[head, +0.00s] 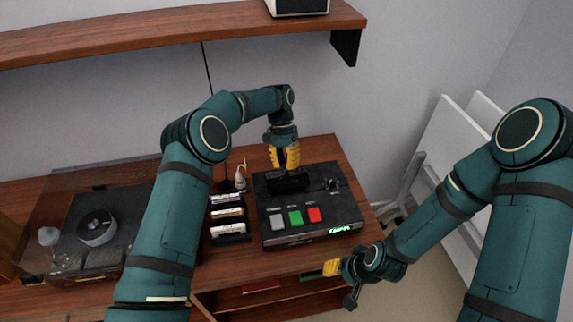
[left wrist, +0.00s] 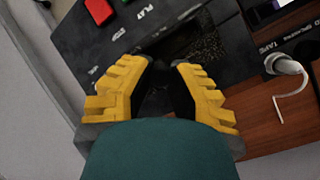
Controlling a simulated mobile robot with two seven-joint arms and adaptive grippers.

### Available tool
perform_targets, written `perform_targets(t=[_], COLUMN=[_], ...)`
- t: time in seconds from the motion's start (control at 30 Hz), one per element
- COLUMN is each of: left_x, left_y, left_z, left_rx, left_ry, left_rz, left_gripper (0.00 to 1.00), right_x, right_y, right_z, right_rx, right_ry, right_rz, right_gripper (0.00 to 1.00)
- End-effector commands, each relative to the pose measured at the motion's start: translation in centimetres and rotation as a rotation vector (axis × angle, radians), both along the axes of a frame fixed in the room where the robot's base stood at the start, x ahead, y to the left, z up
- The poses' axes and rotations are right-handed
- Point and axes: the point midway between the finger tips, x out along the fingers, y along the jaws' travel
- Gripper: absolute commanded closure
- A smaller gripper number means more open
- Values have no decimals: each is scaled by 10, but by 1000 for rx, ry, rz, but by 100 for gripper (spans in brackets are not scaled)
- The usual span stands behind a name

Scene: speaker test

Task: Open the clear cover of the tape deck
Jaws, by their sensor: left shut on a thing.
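The tape deck (head: 330,212) is a dark box on the wooden table, with grey, green and red buttons on its front. Its clear cover (head: 290,184) looks like a small dark panel at the back of the top; its exact tilt is hard to tell. My left gripper (head: 285,163) reaches down over the deck from above, its yellow fingers shut on the cover's edge. The left wrist view shows these fingers (left wrist: 160,72) on either side of a dark part, with the deck (left wrist: 110,60) behind. My right gripper (head: 334,268) is in front of the deck, apart from it; its jaw opening is unclear.
Several cassettes (head: 228,214) stand left of the deck, near a white cable plug (head: 240,178). A dark player (head: 110,215) with a round part is farther left. A wooden shelf (head: 180,32) spans the wall above. Folded white panels (head: 440,150) lean at right.

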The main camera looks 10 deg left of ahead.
Motion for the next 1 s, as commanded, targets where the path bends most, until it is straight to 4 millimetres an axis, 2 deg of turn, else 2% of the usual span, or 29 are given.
perform_targets(t=[0.5,1.0], left_x=[9,10], left_y=[3,3], left_z=[-5,-4], left_rx=[-34,-37], left_ry=[109,129], left_rz=[0,-1], left_gripper=[100,100], right_x=[0,0], right_y=[0,1], right_z=[-15,-16], right_rx=[-3,-4], right_ry=[1,1], right_rz=[0,-1], right_gripper=[53,53])
